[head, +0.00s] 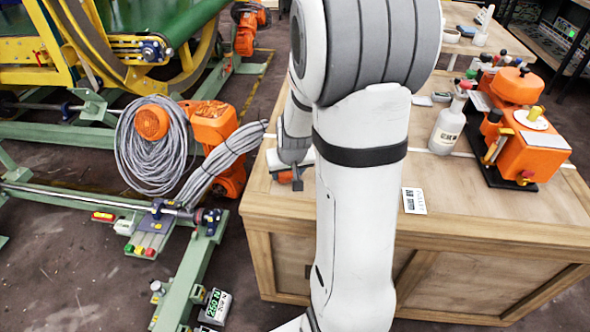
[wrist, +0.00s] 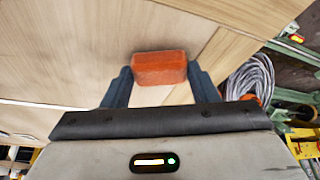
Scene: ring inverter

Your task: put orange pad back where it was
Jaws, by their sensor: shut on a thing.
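The orange pad (wrist: 160,69) is a small block between the two fingers of my gripper (wrist: 161,84) in the wrist view. The fingers touch its left and right ends. The light wooden top of the crate-like table (wrist: 65,55) lies behind it. In the head view my gripper (head: 291,181) is over the left end of that wooden table (head: 470,205), and a bit of the orange pad (head: 284,177) shows there. My arm hides much of the table's middle. I cannot tell whether the pad touches the table top.
A white bottle (head: 447,128) and an orange machine (head: 530,140) stand at the table's right. A white printed card (head: 414,201) lies right of my arm. Left of the table are an orange robot (head: 215,125) with grey cable coils (head: 152,150) and green rails (head: 188,275).

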